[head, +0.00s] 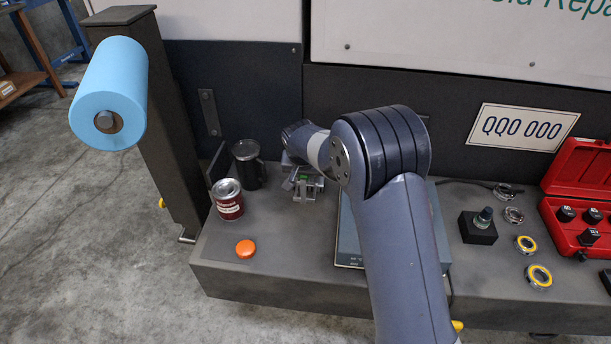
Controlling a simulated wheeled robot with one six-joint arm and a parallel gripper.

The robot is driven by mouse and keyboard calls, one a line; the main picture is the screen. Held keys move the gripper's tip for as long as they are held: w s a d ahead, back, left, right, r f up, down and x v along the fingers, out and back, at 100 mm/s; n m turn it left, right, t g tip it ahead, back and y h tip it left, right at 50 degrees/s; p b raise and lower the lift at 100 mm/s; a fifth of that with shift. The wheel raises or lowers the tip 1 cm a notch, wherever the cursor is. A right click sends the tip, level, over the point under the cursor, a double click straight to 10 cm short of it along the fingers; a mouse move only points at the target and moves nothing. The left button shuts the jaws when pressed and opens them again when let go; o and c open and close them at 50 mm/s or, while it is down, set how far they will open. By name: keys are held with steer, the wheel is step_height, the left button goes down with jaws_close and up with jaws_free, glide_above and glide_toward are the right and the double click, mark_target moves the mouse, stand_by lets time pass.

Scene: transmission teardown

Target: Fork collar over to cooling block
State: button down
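My gripper (304,188) is small in the head view, low over the left part of the bench, with its wrist partly behind my arm. A small green patch shows at its fingers; I cannot tell whether it is a held thing. Two plain metal rings (514,215) and two yellow-marked rings (539,276) lie at the right, well apart from my gripper. I cannot tell which thing, if any, is the fork collar.
A red-labelled can (228,200), a dark mug (248,166) and an orange disc (246,249) are on the left. A flat panel (349,243) lies partly behind my arm. A red case (572,187) is at the right edge. A blue roll (108,95) hangs at upper left.

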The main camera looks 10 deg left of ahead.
steer(key=shift+r+p, duration=1.45)
steer(key=shift+r, duration=1.3)
